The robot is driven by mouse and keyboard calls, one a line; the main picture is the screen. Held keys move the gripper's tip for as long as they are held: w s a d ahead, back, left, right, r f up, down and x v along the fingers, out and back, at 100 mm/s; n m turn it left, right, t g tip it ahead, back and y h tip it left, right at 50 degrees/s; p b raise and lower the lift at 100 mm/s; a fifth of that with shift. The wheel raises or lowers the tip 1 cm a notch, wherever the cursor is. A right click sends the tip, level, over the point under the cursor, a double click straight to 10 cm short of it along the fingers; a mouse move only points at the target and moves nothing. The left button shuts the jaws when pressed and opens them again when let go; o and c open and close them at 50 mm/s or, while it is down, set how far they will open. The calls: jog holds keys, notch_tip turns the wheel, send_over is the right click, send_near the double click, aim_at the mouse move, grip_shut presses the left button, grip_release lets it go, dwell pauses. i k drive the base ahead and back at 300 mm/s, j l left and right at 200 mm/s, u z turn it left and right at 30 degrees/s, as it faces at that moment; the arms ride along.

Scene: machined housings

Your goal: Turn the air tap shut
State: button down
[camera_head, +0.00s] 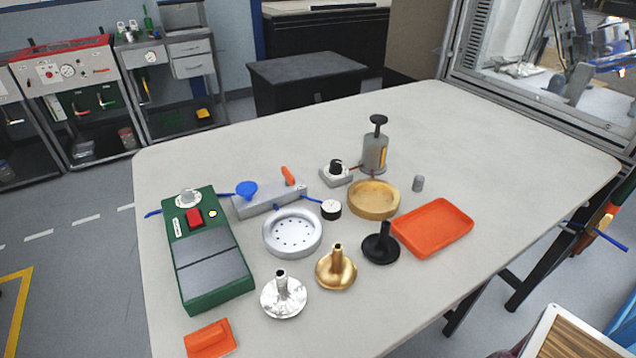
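A grey metal block (270,201) lies on the table left of centre, with a short blue hose at its right end. An orange lever (288,175) stands up, tilted, at its back right; it looks like the handle of the air tap. A blue round knob or cup (246,189) sits at the block's left part. Which of these is the tap, and whether it is open or shut, I cannot tell for certain. A small black-and-white gauge (331,209) is at the hose's right end. My gripper is not in view.
A green box with a red switch (205,250) stands left of the block. A silver perforated dish (293,233) is in front of it. Brass dish (374,199), orange tray (433,227) and several funnel-like parts stand nearby. The table's (520,150) right side is clear.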

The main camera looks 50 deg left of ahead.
aim_at(289, 180)
jog(key=k+l+u, duration=0.25)
jog(key=k+u, duration=0.2)
jog(key=u, duration=1.7)
jog(key=i+j+z, duration=0.1)
jog(key=i+j, duration=0.05)
jog(key=j, duration=0.05)
